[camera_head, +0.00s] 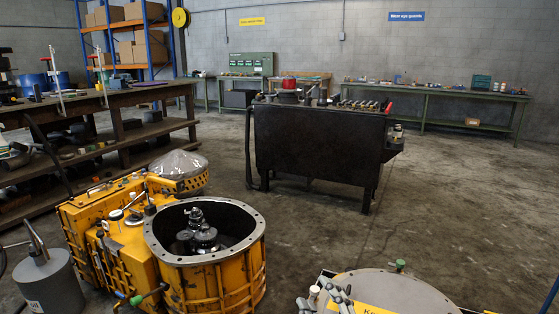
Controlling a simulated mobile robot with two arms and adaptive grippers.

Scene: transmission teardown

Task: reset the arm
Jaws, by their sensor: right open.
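My right gripper (339,295) shows at the bottom edge, right of centre, as grey finger parts in front of a round grey lid. It is open, and I see nothing held in it. Most of its arm is out of the frame. My left gripper is not in view. A yellow transmission housing (255,264) stands at the lower left, left of my right gripper and apart from it. Its round bolted flange is open at the top, and grey shafts and gears (204,238) show inside.
The round grey lid (385,284) has a yellow label and is cut by the bottom edge. A dark machine bench (318,150) stands mid-room. A wooden workbench (100,100) runs along the left. A grey can (50,283) stands lower left. The floor at right (455,205) is clear.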

